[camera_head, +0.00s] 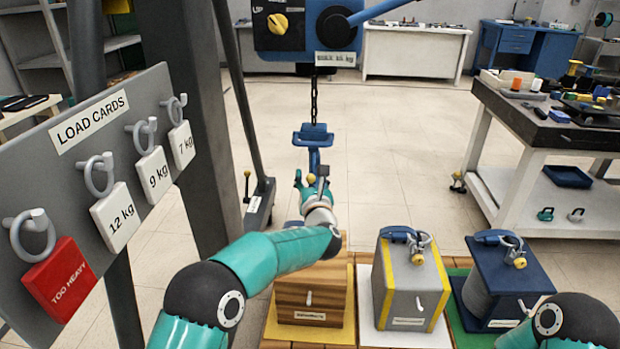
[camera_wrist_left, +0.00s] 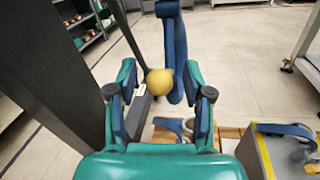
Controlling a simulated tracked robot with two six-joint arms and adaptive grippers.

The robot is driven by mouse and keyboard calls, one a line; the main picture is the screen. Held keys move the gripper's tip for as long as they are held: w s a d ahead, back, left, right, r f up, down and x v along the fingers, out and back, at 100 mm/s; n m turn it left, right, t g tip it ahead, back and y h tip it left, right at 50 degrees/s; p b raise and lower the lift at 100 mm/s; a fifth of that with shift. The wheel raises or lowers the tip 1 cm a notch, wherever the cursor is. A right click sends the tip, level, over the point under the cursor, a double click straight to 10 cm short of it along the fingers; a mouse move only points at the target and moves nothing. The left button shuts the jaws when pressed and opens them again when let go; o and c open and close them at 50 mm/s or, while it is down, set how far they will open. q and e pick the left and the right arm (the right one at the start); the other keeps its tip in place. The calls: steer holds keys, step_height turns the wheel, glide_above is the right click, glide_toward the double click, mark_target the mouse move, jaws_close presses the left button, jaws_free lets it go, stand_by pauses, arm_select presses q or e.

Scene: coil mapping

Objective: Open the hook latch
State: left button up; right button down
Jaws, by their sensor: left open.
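A blue hook (camera_head: 314,137) hangs on a dark chain from the hoist box. In the left wrist view the hook (camera_wrist_left: 176,55) rises as a blue bar just beyond my fingers. A yellow ball knob (camera_wrist_left: 159,82), seemingly the latch's, sits between the fingertips. My left gripper (camera_head: 311,180) is just below the hook in the head view. In its wrist view the gripper (camera_wrist_left: 160,73) has its fingers apart on both sides of the knob, with no clear grip on it. The hook's lower part is partly hidden by my gripper. My right gripper is out of view.
Below stand a wooden block (camera_head: 310,290), a grey-and-yellow block (camera_head: 412,285) and a blue-topped coil block (camera_head: 505,280). A load-card board (camera_head: 60,150) and a grey post (camera_head: 190,110) are at left. A workbench (camera_head: 540,130) is at right. Floor between is clear.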

arm_select(q)
jaws_close()
steer(key=shift+r, duration=0.1)
stand_by(0.4)
steer(key=shift+s+r+g+p, duration=0.1)
steer(key=shift+r+g+p, duration=0.25)
steer(key=shift+p, duration=0.35)
steer(key=r+g+p, duration=0.1)
steer(key=p, duration=0.4)
steer(key=r+g+p, duration=0.2)
steer(key=p, duration=0.2)
steer(key=r+g+p, duration=0.1)
steer(key=p, duration=0.4)
steer(key=shift+s+r+m+h+p, duration=0.25)
steer(key=shift+s+m+h+p, duration=0.1)
steer(key=shift+m+h, duration=0.05)
steer(key=shift+g+p, duration=0.45)
steer(key=shift+p, duration=0.2)
steer(key=shift+r, duration=0.25)
steer(key=shift+w+a+r, duration=0.1)
steer(key=shift+r, duration=0.2)
